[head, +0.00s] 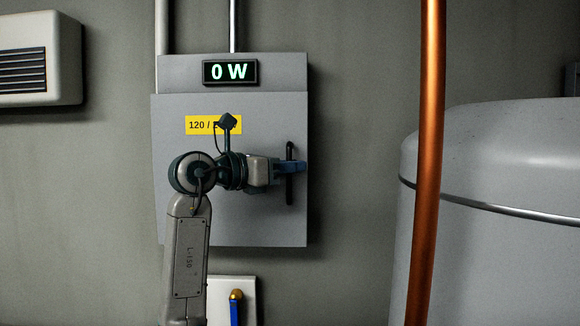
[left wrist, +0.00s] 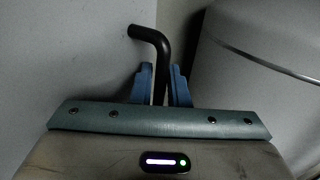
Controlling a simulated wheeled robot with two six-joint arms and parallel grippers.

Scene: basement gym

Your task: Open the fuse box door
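The fuse box door (head: 230,222) is a flat grey panel on the wall box, with a yellow label (head: 198,125) partly hidden by my arm. It looks closed or nearly so; I see no clear gap. Its black upright bar handle (head: 289,190) is near the right edge. My left gripper (head: 290,168) reaches across the door from the left, its blue fingers at the handle. In the left wrist view the black handle (left wrist: 150,36) runs down between the two fingers (left wrist: 160,88), which sit close on both sides and look shut on it. My right gripper is not in view.
A lit display (head: 230,72) reads 0 W above the door. A copper pipe (head: 428,130) and a large grey tank (head: 500,240) stand to the right, with bare wall between box and pipe. A white panel with a blue-handled valve (head: 235,305) is below, a vented unit (head: 40,60) upper left.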

